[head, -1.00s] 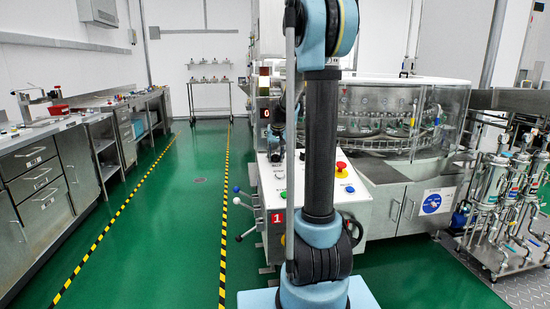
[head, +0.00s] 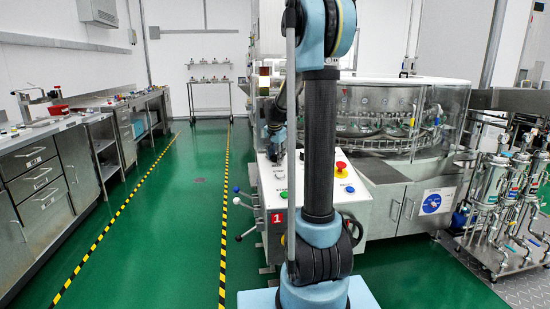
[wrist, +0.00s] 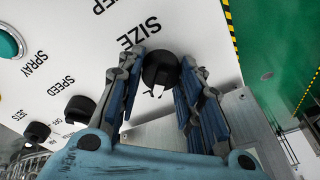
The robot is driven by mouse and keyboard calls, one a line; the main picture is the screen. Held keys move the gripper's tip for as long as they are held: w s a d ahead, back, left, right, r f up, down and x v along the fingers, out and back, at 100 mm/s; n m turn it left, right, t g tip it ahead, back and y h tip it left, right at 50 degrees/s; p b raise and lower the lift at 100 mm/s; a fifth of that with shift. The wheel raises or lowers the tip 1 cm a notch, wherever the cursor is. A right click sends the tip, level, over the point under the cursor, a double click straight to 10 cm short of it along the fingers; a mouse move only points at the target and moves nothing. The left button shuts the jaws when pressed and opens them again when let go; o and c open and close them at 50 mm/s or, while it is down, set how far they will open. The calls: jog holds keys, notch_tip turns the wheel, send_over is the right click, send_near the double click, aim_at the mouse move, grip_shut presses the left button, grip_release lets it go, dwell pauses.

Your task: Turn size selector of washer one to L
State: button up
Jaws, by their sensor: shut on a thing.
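Washer one (head: 385,180) stands right of centre in the head view, with a red "1" plate (head: 278,218) on its front. Its sloping white control panel (head: 318,185) is partly hidden by my arm. In the wrist view, the size selector (wrist: 160,72) is a round black knob beside the printed word SIZE. My gripper (wrist: 160,62) is shut on the knob, with one finger on each side. The size letters around the knob cannot be read, so its setting cannot be told.
Two other black knobs (wrist: 79,109) labelled SPEED and JETS, and a teal button (wrist: 8,45) by SPRAY, sit beside it. A red emergency button (head: 341,166) is on the panel. Levers (head: 243,200) stick out at the washer's left. The green aisle (head: 180,200) is clear.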

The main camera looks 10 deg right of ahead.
dwell(0.4)
jog(key=o, duration=1)
jog(key=shift+o, duration=0.2)
jog(key=v, duration=1.1)
jog(key=shift+r, duration=0.4)
jog(key=shift+s+a, duration=0.1)
